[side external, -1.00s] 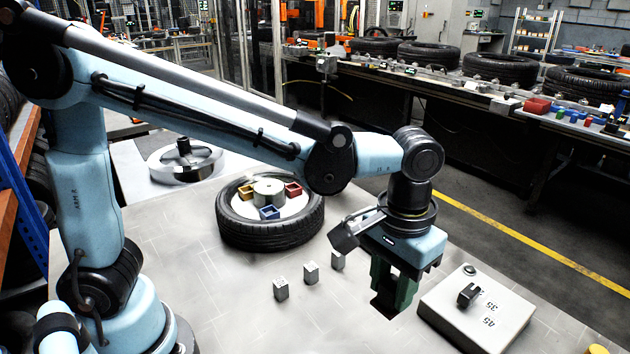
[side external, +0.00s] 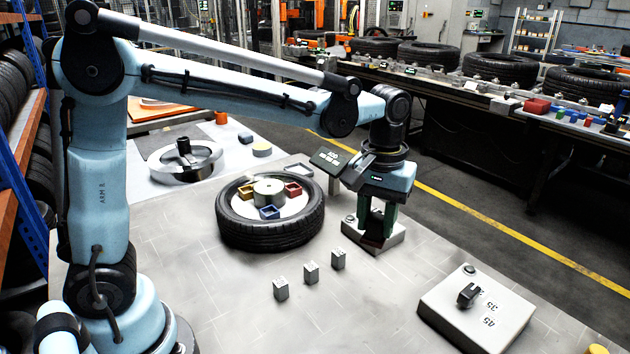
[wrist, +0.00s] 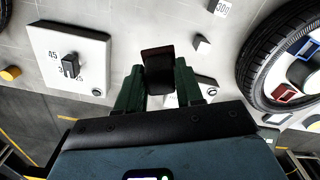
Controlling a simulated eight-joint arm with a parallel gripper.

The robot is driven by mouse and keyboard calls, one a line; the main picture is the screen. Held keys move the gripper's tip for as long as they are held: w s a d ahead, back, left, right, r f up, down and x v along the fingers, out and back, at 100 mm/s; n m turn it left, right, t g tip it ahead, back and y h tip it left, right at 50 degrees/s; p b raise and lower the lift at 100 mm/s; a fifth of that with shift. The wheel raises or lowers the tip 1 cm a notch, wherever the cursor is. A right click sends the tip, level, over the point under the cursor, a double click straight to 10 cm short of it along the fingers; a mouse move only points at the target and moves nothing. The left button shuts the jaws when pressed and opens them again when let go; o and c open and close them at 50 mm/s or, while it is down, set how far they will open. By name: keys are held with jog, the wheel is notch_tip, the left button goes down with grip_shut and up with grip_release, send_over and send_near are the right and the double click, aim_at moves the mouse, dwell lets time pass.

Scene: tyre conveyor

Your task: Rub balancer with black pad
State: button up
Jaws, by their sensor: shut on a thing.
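My gripper (side external: 376,234) has green fingers and points down over a low grey base at the right of the tyre. It is shut on a black pad (wrist: 160,68), a dark block with a dark red edge. The pad shows between the fingers in the wrist view, and the fingers partly hide it. Whether it touches the grey base (side external: 397,236) below, I cannot tell. A dark display panel (side external: 331,160) with lit text stands on a post just behind. Which unit is the balancer is unclear; the display and the base are nearest the gripper.
A black tyre (side external: 232,232) with a hub and coloured cups lies left of my gripper. Several small grey blocks (side external: 311,273) stand in front. A grey dial box (side external: 500,315) is at the front right.

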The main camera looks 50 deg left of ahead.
jog(key=w+a+r+n, duration=0.1)
jog(key=w+a+n, duration=0.15)
jog(key=a, duration=0.75)
jog(key=w+a+r+n, duration=0.1)
jog(key=a+n, duration=0.3)
jog(key=a, duration=0.5)
jog(key=s+a+n, duration=0.3)
jog(key=s+a, duration=0.1)
jog(key=a, duration=0.6)
jog(key=s+a+n, duration=0.3)
jog(key=a+n, duration=0.1)
jog(key=a, duration=0.6)
jog(key=shift+a+f, duration=0.15)
jog(key=shift+f, duration=2.45)
jog(key=shift+a+f, duration=0.3)
jog(key=shift+f, duration=0.2)
jog(key=shift+a+f, duration=0.25)
jog(key=shift+f, duration=0.2)
jog(key=shift+c, duration=0.3)
jog(key=shift+a, duration=3.05)
jog(key=shift+d+f, duration=0.1)
jog(key=shift+d, duration=3.45)
notch_tip(320, 180, up, 8)
